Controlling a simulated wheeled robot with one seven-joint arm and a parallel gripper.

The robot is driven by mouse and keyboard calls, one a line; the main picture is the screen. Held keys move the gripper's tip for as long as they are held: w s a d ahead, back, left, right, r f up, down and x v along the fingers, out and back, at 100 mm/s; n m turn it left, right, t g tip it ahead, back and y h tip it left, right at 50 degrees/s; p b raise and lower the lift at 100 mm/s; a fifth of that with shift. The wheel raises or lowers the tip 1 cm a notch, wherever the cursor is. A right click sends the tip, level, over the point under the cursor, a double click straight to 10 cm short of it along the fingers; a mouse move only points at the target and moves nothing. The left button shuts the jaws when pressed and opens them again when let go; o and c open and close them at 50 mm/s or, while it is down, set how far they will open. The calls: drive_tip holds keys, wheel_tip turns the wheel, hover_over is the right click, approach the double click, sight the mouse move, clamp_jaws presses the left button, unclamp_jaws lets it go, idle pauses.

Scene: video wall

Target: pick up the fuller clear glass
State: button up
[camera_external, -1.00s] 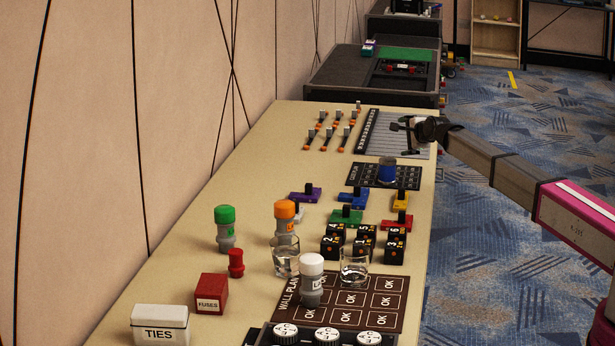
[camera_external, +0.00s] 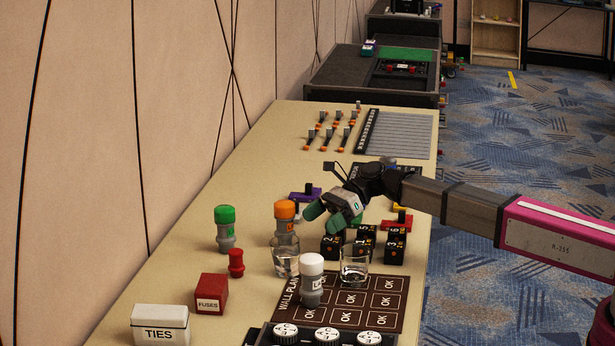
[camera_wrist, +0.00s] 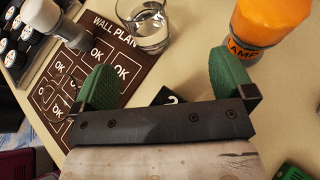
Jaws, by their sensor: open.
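Two clear glasses stand on the bench. The left glass (camera_external: 286,265) is just in front of the orange-capped bottle, with clear liquid in its lower part. The right glass (camera_external: 355,269) stands on the dark wall-plan board, also with some clear liquid. I cannot firmly tell which is fuller. My gripper (camera_external: 328,213) is above the bench behind both glasses, with green fingers apart and nothing between them. In the wrist view my open gripper (camera_wrist: 165,80) faces a glass (camera_wrist: 147,28) beyond the fingertips, beside the board's corner. This looks like the left glass.
The orange-capped bottle (camera_external: 284,211) is close to the left glass; it also shows in the wrist view (camera_wrist: 268,25). A white-capped bottle (camera_external: 312,282) stands between the glasses, towards the camera. Numbered black blocks (camera_external: 364,242) sit behind the right glass. Bench is bare left of the green-capped bottle (camera_external: 225,229).

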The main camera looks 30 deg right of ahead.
sight(296, 238)
drive_tip(key=shift+g, duration=0.3)
drive_tip(key=x, duration=0.4)
drive_tip(key=s+x, duration=0.1)
drive_tip(key=x, duration=0.3)
drive_tip(key=r+x, duration=0.1)
drive_tip(key=x, duration=0.2)
drive_tip(key=shift+s+a, duration=0.25)
drive_tip(key=shift+a, duration=0.4)
drive_tip(key=shift+c, duration=0.3)
drive_tip(key=c, duration=1)
drive_tip(key=shift+c, duration=0.6)
drive_tip(key=shift+r, duration=0.2)
